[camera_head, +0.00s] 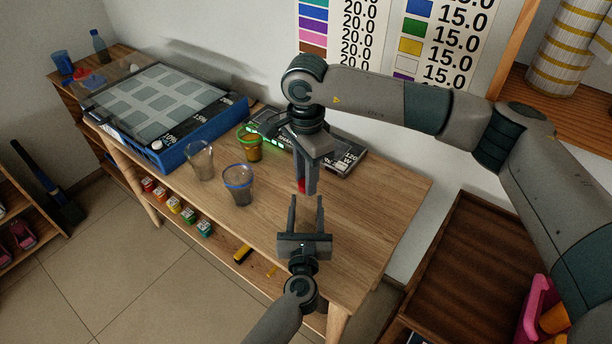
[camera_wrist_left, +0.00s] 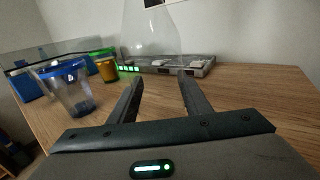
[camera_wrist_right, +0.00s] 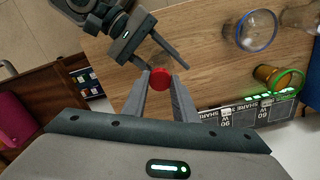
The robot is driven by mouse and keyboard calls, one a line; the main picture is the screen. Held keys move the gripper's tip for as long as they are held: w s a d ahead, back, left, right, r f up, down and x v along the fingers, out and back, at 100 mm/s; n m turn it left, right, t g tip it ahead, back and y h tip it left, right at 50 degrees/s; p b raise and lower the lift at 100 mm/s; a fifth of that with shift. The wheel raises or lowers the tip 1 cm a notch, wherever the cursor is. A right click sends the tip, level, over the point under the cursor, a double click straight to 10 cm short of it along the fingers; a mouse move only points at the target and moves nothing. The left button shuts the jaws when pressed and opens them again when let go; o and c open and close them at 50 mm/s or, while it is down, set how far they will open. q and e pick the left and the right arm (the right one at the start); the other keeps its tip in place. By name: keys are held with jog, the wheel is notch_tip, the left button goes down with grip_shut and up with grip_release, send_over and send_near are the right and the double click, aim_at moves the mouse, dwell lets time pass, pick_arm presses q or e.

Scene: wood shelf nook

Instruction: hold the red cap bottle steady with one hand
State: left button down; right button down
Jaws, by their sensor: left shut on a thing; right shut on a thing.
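The bottle's red cap (camera_head: 301,185) shows below my right gripper (camera_head: 307,186) in the head view. In the right wrist view the red cap (camera_wrist_right: 160,78) sits between the fingertips of my right gripper (camera_wrist_right: 162,82), which is shut on it. A clear, tapering body (camera_wrist_left: 150,36), seemingly the bottle's, shows just beyond the fingertips of my left gripper (camera_wrist_left: 161,80) in the left wrist view. My left gripper (camera_head: 306,201) is shut on the bottle, its fingers spaced apart. The clear body is hard to make out in the head view.
A blue-rimmed cup (camera_head: 238,186), a clear cup (camera_head: 199,161) and a green-rimmed cup (camera_head: 249,147) stand left of the grippers on the wooden table (camera_head: 375,210). A grey device (camera_head: 350,157) with green lights lies behind. A blue case (camera_head: 190,145) fills the table's left part.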

jog(key=m, duration=0.8)
jog(key=shift+m, duration=0.3)
jog(key=c, duration=1.3)
grip_release()
jog(key=shift+c, duration=0.2)
notch_tip(320, 180, up, 12)
pick_arm(q)
jog(key=c, duration=0.9)
grip_release()
